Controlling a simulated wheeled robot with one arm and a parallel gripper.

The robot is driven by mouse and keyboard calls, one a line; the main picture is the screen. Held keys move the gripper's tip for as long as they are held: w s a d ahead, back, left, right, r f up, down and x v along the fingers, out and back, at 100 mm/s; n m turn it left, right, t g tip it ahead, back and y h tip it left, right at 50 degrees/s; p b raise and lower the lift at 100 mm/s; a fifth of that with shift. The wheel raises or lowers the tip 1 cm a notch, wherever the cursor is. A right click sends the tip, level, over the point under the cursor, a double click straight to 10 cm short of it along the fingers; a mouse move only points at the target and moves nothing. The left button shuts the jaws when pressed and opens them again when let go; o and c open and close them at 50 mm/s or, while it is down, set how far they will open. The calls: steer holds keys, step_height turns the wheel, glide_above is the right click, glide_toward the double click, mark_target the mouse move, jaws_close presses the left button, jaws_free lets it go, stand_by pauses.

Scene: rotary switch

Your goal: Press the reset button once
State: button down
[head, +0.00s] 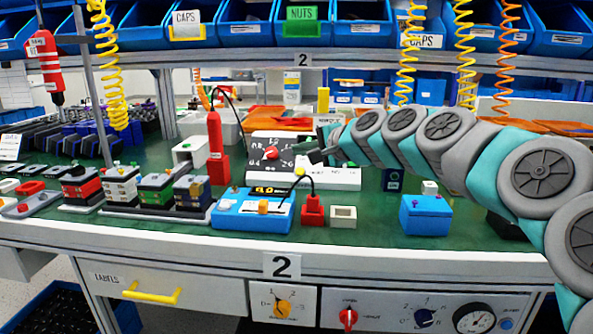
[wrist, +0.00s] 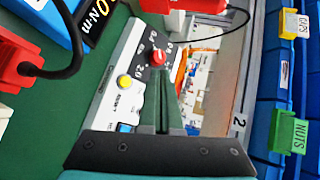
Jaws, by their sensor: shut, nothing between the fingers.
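A panel box (head: 285,152) with a red rotary knob (head: 270,153) stands on the green bench top in the head view. In the wrist view the same white panel (wrist: 122,58) appears sideways, with the red knob (wrist: 158,58), a yellow button (wrist: 124,81) and a blue button (wrist: 125,127). Small lettering lies beside the yellow button, but I cannot read it surely. My gripper (wrist: 162,80) is shut and empty, its fingertips appearing just below the knob in the wrist view. In the head view my gripper (head: 316,154) is at the panel's right side. I cannot tell whether it touches.
A blue device (head: 240,214), a small red box (head: 312,214) and a blue box (head: 427,216) stand in front. A red tool (head: 215,145) stands left of the panel. Coiled hoses (head: 405,60) hang above. Blue bins (head: 245,22) line the shelf above.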

mark_target(300, 171)
steer(key=shift+f, duration=0.1)
steer(key=w+f+b, duration=0.1)
steer(key=w+f, duration=0.1)
steer(key=w+f+b, duration=0.2)
steer(key=w+f, duration=0.1)
steer(key=shift+w+f, duration=0.1)
steer(key=shift+f, duration=0.15)
steer(key=shift+w+d+f, duration=0.1)
steer(key=shift+w+f, duration=0.25)
steer(key=shift+w, duration=0.05)
steer(key=shift+w, duration=0.1)
stand_by(2.0)
steer(key=shift+w+f, duration=0.2)
steer(key=shift+f, duration=0.05)
steer(key=shift+w+f+b, duration=0.3)
steer(key=shift+b, duration=0.05)
stand_by(0.8)
steer(key=shift+s+r, duration=0.1)
steer(key=shift+r, duration=0.05)
steer(key=shift+s+r+p, duration=0.4)
steer(key=shift+s, duration=0.1)
